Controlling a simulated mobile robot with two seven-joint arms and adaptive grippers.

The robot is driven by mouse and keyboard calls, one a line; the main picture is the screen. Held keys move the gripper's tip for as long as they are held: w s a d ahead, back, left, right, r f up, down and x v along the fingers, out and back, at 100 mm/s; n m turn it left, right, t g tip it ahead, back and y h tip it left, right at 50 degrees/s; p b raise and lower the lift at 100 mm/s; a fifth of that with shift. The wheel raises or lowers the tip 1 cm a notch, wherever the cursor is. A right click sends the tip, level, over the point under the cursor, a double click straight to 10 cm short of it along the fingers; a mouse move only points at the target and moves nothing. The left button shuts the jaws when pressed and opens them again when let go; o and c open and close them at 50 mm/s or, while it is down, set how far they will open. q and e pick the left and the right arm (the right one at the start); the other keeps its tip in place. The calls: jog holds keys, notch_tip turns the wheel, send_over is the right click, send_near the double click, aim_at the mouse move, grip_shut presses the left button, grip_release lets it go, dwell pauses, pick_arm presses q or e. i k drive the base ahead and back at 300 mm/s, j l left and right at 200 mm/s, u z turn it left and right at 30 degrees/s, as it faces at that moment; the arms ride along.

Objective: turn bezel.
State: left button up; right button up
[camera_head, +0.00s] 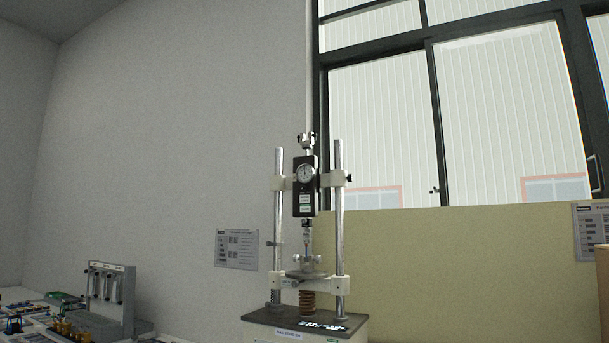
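A hardness tester stands right of centre, on a dark base (306,319) with two upright metal posts. A black gauge body (306,205) is mounted between the posts on a light crossbar. The round dial with its bezel (305,173) sits on the upper front of this body and faces me. The dial is small here, and its needle and markings cannot be read. Below the body are a thin spindle, a small clamp and a coil spring (307,303). Neither of my grippers is in view.
A grey device with several levers (110,291) stands at the lower left, beside small coloured parts. An information sheet (236,249) is on the wall left of the tester; another (591,229) is at the right edge. A large window fills the upper right. Space around the tester's posts looks clear.

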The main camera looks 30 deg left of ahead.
aim_at(310, 175)
jog(key=i+j+u, duration=0.25)
jog(key=i+j, duration=0.45)
jog(key=i+j+u, duration=0.25)
jog(key=i+j, duration=0.45)
jog(key=i, duration=0.05)
